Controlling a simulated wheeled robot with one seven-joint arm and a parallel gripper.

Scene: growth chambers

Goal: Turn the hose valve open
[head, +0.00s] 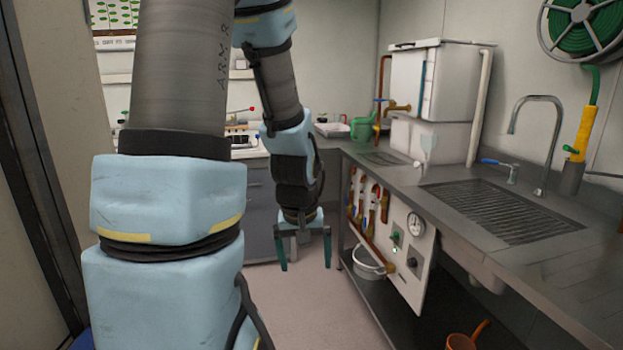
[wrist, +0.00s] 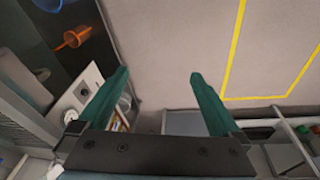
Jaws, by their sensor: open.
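A green hose on a reel (head: 585,25) hangs on the wall at top right. Its end runs down to a yellow hose piece (head: 584,130) with a small green lever, seated in a grey holder. A blue-handled tap (head: 497,165) stands on the counter left of it. I cannot tell for certain which handle is the hose valve. My gripper (head: 304,266) hangs pointing down left of the counter, open and empty, well away from these handles. In the wrist view, its green fingers (wrist: 157,80) are spread apart over bare floor.
A white panel (head: 422,240) with a gauge and knobs is on the counter's front. The sink has a grating (head: 490,212) and a tall faucet (head: 513,115). A white tank (head: 430,75) stands behind. A bucket (head: 368,265) and orange pot (head: 462,342) sit below. The floor (head: 300,300) is clear.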

